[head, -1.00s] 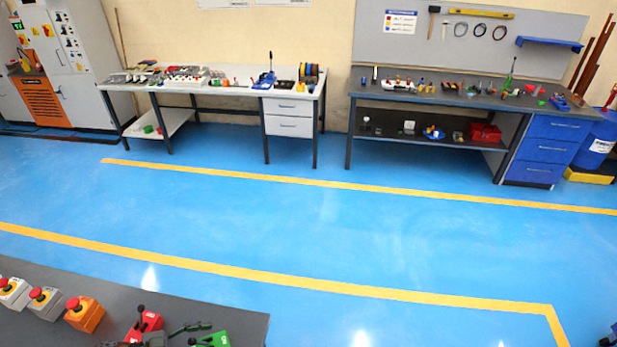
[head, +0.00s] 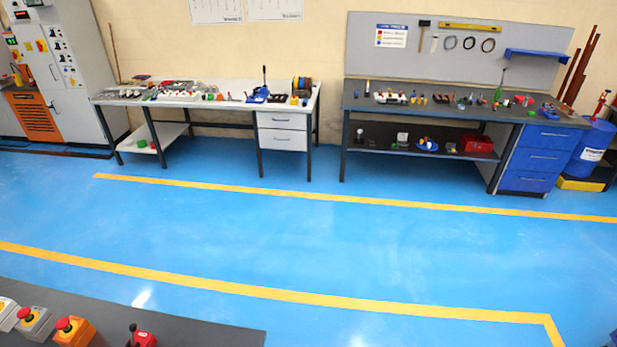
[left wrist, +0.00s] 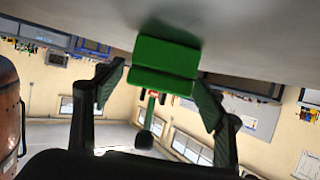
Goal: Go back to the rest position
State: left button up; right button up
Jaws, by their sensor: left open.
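My left gripper (left wrist: 158,100) shows in the left wrist view, its two dark fingers spread wide with nothing gripped. That view appears upside down, with a grey surface (left wrist: 70,18) along the top. A green block (left wrist: 165,65) lies against that surface, between and beyond the fingers. I cannot tell whether a finger touches it. Behind it is a lever with a red part and a black knob (left wrist: 144,139). Neither gripper is in the head view, and my right gripper is not seen.
In the head view, a dark table (head: 190,318) at bottom left bears push-button boxes (head: 75,332) and a red tool (head: 143,339). Beyond it is open blue floor (head: 330,245) with yellow lines. A white bench (head: 225,97) and a dark workbench (head: 430,112) stand along the far wall.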

pick_arm(q)
jog(key=v, duration=0.9)
jog(key=shift+s, duration=0.1)
jog(key=x, duration=1.2)
jog(key=shift+w+d, duration=0.2)
jog(key=shift+d, duration=0.15)
jog(key=r, duration=0.3)
jog(key=shift+a, duration=0.25)
jog(key=w+a+r+b, duration=0.3)
jog(key=w+r, duration=0.7)
jog(key=w, duration=0.4)
jog(key=s+d+f+p, duration=0.1)
jog(key=d+f, duration=0.2)
jog(key=d, duration=0.2)
jog(key=s+d+f+n+t+p, duration=0.1)
jog(key=d+f, duration=0.2)
jog(key=d, duration=0.3)
jog(key=shift+d+y, duration=0.2)
jog(key=shift+y, duration=0.2)
jog(key=shift+f, duration=0.1)
jog(key=shift+t, duration=0.3)
